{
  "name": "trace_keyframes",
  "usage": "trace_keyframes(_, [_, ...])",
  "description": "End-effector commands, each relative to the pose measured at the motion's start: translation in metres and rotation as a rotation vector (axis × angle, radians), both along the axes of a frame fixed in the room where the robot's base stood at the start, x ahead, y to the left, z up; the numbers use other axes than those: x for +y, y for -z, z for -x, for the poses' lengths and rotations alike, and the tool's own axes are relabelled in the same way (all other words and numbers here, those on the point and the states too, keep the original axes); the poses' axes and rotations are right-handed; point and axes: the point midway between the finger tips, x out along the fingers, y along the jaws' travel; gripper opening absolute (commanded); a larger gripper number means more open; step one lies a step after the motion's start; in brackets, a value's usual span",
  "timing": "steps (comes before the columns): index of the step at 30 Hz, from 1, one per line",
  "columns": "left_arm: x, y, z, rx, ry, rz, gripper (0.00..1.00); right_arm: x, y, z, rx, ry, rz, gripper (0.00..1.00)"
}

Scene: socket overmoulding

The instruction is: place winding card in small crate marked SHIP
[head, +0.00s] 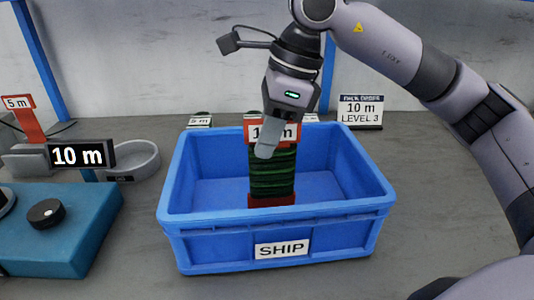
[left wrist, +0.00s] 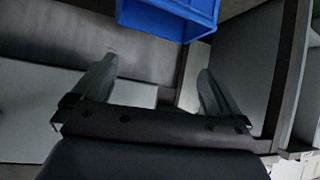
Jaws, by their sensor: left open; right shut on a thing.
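The winding card (head: 272,172) is red, wound with dark green cord, and bears a "10 m" label at its top. It stands upright over the inside of the blue crate (head: 200,222), whose front label reads "SHIP". I cannot tell whether its lower end touches the crate floor. My right gripper (head: 266,140) is shut on the card's top, partly covering the label. My left gripper (left wrist: 158,85) is open and empty in the left wrist view, and is not in the head view. Part of the blue crate (left wrist: 170,18) shows at the top of the left wrist view.
A sign (head: 360,111) reading "10 m LEVEL 3" stands behind the crate at right. At left are a teal device (head: 65,235) with a black knob, a "10 m" display (head: 78,155), a grey round dish (head: 140,162) and a red "5 m" card (head: 25,118).

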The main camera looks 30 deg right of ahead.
Motion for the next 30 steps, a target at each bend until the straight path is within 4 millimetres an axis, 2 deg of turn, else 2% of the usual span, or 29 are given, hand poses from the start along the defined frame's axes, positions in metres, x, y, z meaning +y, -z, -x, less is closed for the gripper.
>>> trace_keyframes(3, [0.0,0.004,-0.001,-0.003,0.0,0.0,1.0,0.0,0.021,0.0,0.001,0.001,0.001,0.0])
trace_keyframes(5, [0.0,0.004,-0.001,-0.004,0.0,0.0,1.0,0.0,0.027,0.0,0.0,0.001,0.0,0.0])
trace_keyframes(17, [-0.001,0.007,-0.002,-0.006,-0.001,0.003,1.0,0.0,0.034,0.0,-0.001,0.0,-0.001,0.0])
trace_keyframes(18, [-0.001,0.006,-0.002,-0.006,-0.002,0.004,1.0,0.0,0.033,0.0,0.0,0.0,0.0,0.28])
trace_keyframes(19, [-0.001,0.005,-0.002,-0.006,-0.003,0.005,1.0,0.0,0.032,0.0,0.0,0.0,0.0,0.37])
trace_keyframes(20, [-0.001,0.005,-0.002,-0.006,-0.004,0.006,1.0,0.0,0.032,0.0,0.0,0.0,0.0,0.4])
trace_keyframes(30, [-0.002,0.002,-0.002,-0.006,-0.007,0.01,1.0,0.0,0.029,0.0,0.0,0.0,0.0,0.4])
